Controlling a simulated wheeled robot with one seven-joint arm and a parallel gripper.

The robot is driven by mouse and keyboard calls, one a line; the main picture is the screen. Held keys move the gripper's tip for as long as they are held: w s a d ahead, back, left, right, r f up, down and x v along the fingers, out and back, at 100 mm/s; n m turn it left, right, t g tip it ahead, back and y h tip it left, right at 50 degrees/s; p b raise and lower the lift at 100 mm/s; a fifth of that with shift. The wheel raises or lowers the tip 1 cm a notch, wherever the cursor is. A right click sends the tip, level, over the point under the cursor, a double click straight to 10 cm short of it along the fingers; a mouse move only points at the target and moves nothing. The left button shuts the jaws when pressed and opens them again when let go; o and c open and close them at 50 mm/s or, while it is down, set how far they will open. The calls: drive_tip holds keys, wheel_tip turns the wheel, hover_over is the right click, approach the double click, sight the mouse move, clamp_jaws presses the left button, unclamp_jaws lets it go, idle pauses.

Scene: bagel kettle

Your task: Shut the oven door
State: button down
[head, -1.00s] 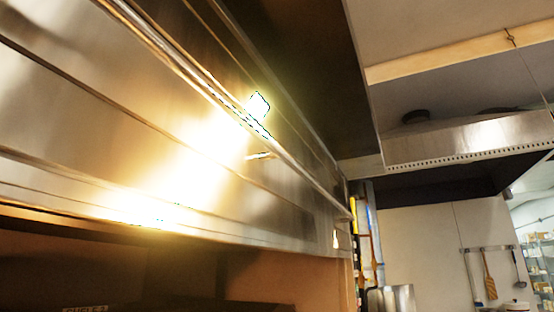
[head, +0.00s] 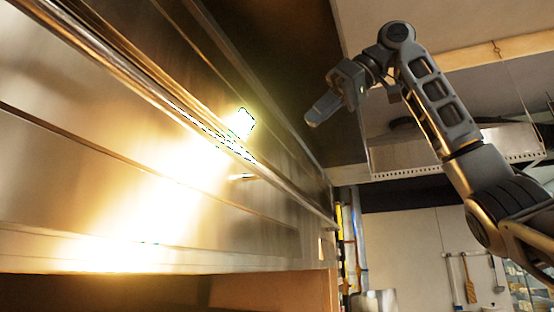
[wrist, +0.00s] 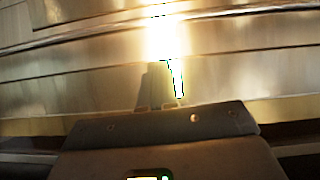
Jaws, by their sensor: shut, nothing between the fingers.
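The oven's steel front (head: 60,150) fills the left of the head view, with a long bar (head: 130,85) running along it and bright glare on the metal. I cannot tell which panel is the door or how far it stands open. A dark gap (head: 100,290) shows below the steel. My gripper (head: 318,110) is shut and empty, raised to the right of the steel front and apart from it in the picture. In the wrist view the gripper's fingers (wrist: 155,85) point toward the steel panels (wrist: 80,90), partly washed out by glare.
A hood (head: 460,150) hangs at the back right under the ceiling. Utensils (head: 470,280) hang on the back wall, and a steel pot (head: 373,302) stands below. Narrow upright items (head: 350,240) stand beside the oven's far end.

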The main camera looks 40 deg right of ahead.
sight(254, 165)
drive_tip(key=s+a+f+p+x, duration=0.1)
drive_tip(key=p+x, duration=0.1)
drive_tip(key=x, duration=0.9)
drive_tip(key=shift+w+y, duration=0.15)
drive_tip(key=shift+y, duration=0.15)
drive_tip(key=shift+f, duration=0.2)
